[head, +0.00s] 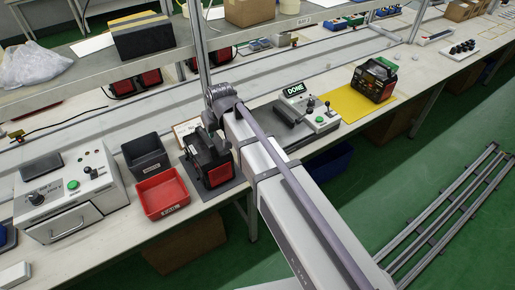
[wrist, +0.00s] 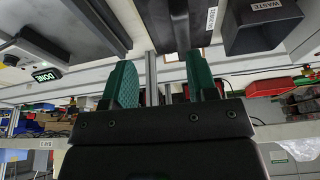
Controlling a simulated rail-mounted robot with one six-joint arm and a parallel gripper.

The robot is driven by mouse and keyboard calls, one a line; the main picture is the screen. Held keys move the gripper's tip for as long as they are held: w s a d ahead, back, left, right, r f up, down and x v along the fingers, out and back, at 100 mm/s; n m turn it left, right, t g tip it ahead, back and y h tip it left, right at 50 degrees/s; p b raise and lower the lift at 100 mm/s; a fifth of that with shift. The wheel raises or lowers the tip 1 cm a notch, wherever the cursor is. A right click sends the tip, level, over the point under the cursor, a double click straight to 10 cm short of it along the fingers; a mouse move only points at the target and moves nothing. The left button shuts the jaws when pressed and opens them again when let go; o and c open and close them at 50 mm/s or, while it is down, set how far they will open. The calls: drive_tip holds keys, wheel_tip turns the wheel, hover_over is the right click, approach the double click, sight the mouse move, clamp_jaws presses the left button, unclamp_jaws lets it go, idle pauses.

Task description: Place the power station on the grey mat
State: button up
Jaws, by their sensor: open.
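A black power station with a red front panel (head: 218,174) stands upright on the grey mat (head: 233,184), right of the bins in the head view. My gripper (head: 211,122) is at the back upper side of this power station, and my arm hides part of that area. Whether they touch cannot be told. In the wrist view my gripper (wrist: 162,82) has its two green fingers apart, with nothing visible held between them. A dark shape at the top of that view is cut off. Another power station (head: 375,81) stands on the yellow mat (head: 347,104).
A red bin (head: 162,194) and a black bin (head: 146,154) stand left of the grey mat; the black bin's WASTE label shows in the wrist view (wrist: 265,24). A test box (head: 70,195) is farther left. A DONE console (head: 308,117) stands right. A shelf runs behind.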

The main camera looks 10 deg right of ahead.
drive_tip(key=s+d+m+g+h, duration=0.1)
drive_tip(key=s+d+m+g, duration=0.2)
drive_tip(key=s+d, duration=1.3)
drive_tip(key=s, duration=0.3)
drive_tip(key=shift+d+f+m+g, duration=0.2)
drive_tip(key=shift+f+m+g, duration=0.1)
drive_tip(key=shift+f, duration=0.1)
drive_tip(key=shift+w, duration=0.1)
